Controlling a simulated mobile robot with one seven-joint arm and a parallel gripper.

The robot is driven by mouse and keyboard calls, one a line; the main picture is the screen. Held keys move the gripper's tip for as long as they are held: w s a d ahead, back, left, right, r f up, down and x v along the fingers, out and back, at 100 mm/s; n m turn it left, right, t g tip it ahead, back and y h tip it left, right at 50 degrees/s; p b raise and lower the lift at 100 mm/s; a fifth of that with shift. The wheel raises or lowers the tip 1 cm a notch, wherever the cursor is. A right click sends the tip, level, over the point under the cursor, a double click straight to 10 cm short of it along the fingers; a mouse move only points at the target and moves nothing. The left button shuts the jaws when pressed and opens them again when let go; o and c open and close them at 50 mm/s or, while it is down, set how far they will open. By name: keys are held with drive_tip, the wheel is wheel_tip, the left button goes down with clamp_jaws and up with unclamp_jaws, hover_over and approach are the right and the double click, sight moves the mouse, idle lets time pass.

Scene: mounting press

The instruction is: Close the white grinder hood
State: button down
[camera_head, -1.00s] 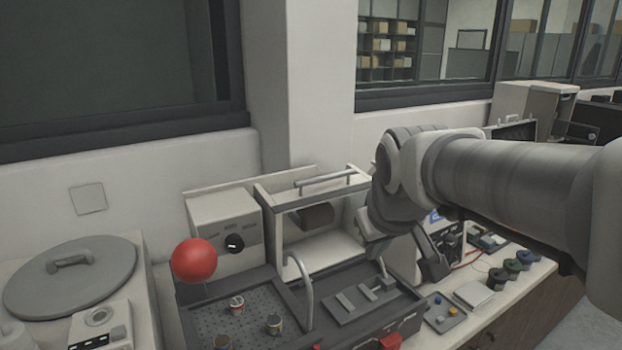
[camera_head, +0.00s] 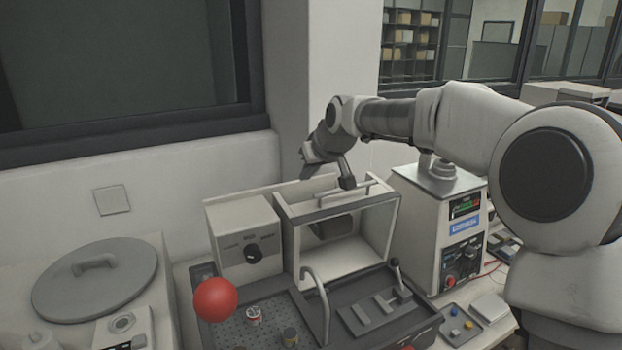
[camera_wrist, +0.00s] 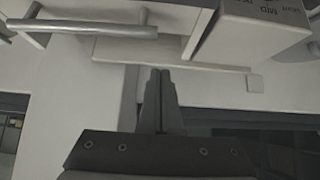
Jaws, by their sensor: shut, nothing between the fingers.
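The white grinder hood (camera_head: 299,208) is a box-like frame beside the grinder's control box (camera_head: 236,228). Its front stands open, and the dark grinding wheel (camera_head: 334,226) shows inside. A grey bar handle (camera_head: 367,186) runs along the top; it also shows at the upper left of the wrist view (camera_wrist: 80,28).
A red ball (camera_head: 215,299) stands at the left front. A curved grey pipe (camera_head: 318,300) rises before the hood. A white instrument (camera_head: 437,225) with a display stands to the right. A wall and pillar (camera_head: 322,85) lie close behind.

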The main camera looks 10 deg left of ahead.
sight(305, 203)
drive_tip(key=p+x, duration=0.1)
drive_tip(key=x, duration=0.7)
drive_tip(key=shift+s+d+f, duration=0.1)
drive_tip(key=shift+d+f, duration=0.05)
drive_tip(key=shift+f, duration=0.1)
drive_tip(key=shift+s+d+p, duration=0.3)
drive_tip(key=shift+s+d, duration=0.3)
drive_tip(key=shift+s, duration=0.2)
drive_tip(key=shift+s+d+f, duration=0.15)
drive_tip(key=shift+s+d, duration=0.2)
drive_tip(key=shift+s, duration=0.3)
drive_tip(key=shift+s+d, duration=0.1)
